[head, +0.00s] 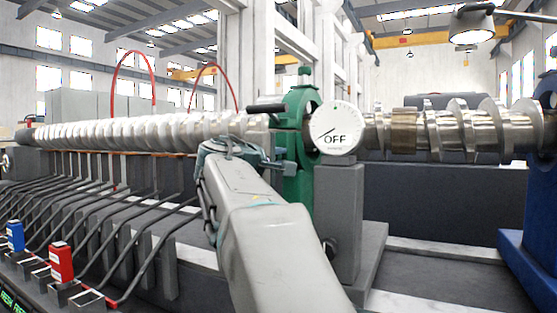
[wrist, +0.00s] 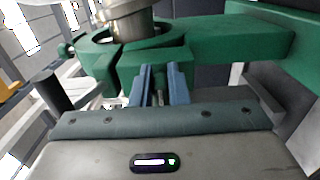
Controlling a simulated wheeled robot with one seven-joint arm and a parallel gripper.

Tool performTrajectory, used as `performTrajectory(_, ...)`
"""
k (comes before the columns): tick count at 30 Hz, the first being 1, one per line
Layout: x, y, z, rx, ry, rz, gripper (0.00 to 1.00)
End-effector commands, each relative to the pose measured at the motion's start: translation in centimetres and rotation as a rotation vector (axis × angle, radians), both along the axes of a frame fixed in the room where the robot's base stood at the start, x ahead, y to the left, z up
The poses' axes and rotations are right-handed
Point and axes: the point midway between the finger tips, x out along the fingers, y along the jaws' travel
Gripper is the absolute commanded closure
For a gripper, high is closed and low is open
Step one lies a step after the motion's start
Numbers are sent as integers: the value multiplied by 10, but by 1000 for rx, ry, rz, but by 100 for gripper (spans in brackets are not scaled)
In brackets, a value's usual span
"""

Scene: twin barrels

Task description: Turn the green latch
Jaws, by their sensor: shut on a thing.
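The green latch (head: 297,108) is a clamp-like piece around the screw shaft right of centre in the head view, with a black handle (head: 265,108) pointing left. In the wrist view the green latch (wrist: 225,42) fills the upper part, its ring around a metal shaft. My gripper (wrist: 160,72) has its two blue-grey fingers close together at the front of the latch, shut on a narrow part of it. In the head view my gripper (head: 238,150) is just left of the green stand; its fingertips are hidden there.
A white round OFF sign (head: 337,128) stands right of the latch on a grey post (head: 338,205). The long screw shaft (head: 150,131) runs left above several bent grey pipes. A red block (head: 61,262) and a blue block (head: 15,236) sit in a panel at the lower left.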

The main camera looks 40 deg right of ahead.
Motion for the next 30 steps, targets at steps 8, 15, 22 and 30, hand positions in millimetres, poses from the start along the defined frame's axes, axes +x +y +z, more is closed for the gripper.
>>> performTrajectory(8, 1, 0, 0, 1, -1, 2, 64)
performTrajectory(15, 0, 0, 0, 1, 0, 0, 64)
performTrajectory(22, -6, 16, 1, 1, 0, 3, 64)
performTrajectory(30, -29, 73, 2, 1, 0, 5, 64)
